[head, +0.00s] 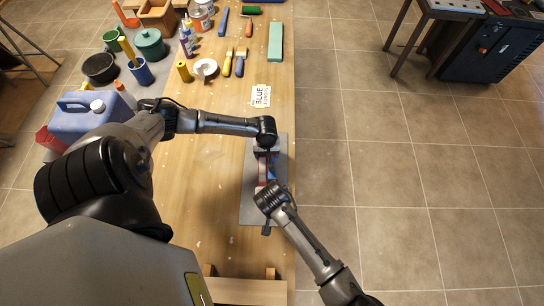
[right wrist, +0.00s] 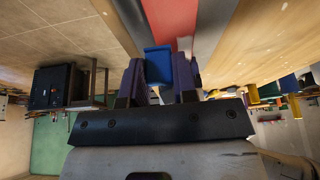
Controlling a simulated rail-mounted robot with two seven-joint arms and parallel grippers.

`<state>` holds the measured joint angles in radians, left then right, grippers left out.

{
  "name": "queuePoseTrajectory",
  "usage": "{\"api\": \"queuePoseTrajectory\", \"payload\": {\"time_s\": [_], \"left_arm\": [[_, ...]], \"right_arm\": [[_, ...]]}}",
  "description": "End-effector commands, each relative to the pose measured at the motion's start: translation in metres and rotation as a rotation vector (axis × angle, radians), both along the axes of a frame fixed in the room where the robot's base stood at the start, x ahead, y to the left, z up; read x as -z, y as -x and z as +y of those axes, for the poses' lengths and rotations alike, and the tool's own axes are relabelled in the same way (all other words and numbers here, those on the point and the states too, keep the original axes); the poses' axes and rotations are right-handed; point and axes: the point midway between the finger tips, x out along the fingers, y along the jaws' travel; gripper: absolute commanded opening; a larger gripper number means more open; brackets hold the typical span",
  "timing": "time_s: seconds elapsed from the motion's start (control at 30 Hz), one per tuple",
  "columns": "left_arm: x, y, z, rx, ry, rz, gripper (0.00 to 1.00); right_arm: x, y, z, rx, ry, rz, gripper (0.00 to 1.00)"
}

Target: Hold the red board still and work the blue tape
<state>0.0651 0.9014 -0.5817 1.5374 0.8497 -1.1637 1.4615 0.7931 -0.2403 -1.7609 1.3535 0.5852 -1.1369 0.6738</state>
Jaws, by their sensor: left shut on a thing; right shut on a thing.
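The red board (head: 262,171) lies on a grey sheet (head: 251,213) near the right edge of the wooden table, partly covered by my grippers. In the right wrist view the red board (right wrist: 169,20) runs away at the top. My left gripper (head: 266,154) is shut at the board's far end; its fingertips are small and partly hidden. My right gripper (head: 268,184), at the near end, is shut on the blue tape. In the right wrist view the blue tape (right wrist: 158,66) sits between the fingers of the right gripper (right wrist: 158,75), against the red board.
A card reading BLUE (head: 261,96) lies beyond the sheet. A blue jug (head: 92,112), pots, brushes and a green block (head: 275,42) occupy the far and left parts of the table (head: 200,200). Tiled floor is open to the right; a dark cabinet (head: 492,48) stands far right.

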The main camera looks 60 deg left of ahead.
Motion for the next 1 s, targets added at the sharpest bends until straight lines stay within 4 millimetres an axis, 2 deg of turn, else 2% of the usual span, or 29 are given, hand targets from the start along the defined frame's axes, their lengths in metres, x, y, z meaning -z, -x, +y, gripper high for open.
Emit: {"api": "queuePoseTrajectory", "payload": {"time_s": [1.0], "left_arm": [[0.001,0.001,0.002,0.0,-0.005,0.003,0.41]], "right_arm": [[-0.033,0.0,0.002,-0.003,-0.01,-0.002,0.0]]}}
